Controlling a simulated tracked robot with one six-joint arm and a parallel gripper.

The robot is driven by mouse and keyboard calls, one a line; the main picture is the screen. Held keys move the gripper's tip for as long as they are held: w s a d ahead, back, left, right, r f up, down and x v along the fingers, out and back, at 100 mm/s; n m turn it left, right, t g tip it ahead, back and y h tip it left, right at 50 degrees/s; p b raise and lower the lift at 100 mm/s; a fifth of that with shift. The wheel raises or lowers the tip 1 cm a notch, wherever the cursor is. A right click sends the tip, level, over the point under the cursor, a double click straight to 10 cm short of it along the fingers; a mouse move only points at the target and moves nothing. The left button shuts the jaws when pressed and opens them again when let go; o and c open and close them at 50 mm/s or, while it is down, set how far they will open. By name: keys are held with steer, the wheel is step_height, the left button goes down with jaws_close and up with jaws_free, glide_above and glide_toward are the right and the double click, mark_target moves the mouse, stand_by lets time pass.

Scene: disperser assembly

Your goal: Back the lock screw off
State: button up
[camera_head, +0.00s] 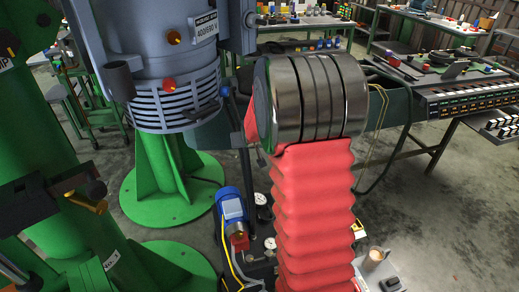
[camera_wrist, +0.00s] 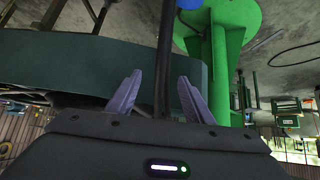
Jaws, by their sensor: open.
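In the wrist view my gripper (camera_wrist: 160,82) is open, its two grey-purple fingers spread apart. A thin dark rod (camera_wrist: 163,50) runs upright in the picture between the fingers; I cannot tell its depth or whether it lies within the jaws. Behind it lies a broad dark green body (camera_wrist: 70,72). I cannot tell which part is the lock screw. My gripper does not show in the head view.
Green machine columns (camera_head: 40,130) and a round green foot (camera_head: 200,200) stand at the left. A blue pump (camera_head: 232,208) with gauges sits low in the middle. Loaded workbenches (camera_head: 465,95) line the back and right. Bare floor (camera_head: 440,210) shows at the right.

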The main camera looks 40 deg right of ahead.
steer(key=s+a+r+n+g+y, duration=0.1)
steer(key=s+a+r+n+y, duration=0.1)
steer(key=s+a+r, duration=1.25)
steer(key=s+a+n, duration=0.1)
steer(key=s+a, duration=0.5)
steer(key=s, duration=0.3)
steer(key=s+a+n+g+y, duration=0.1)
steer(key=s+a, duration=0.5)
steer(key=s, duration=0.3)
steer(key=shift+s+a+f+g+y, duration=0.2)
steer(key=shift+s+g+y, duration=0.1)
steer(key=shift+s, duration=0.1)
steer(key=shift+c, duration=0.5)
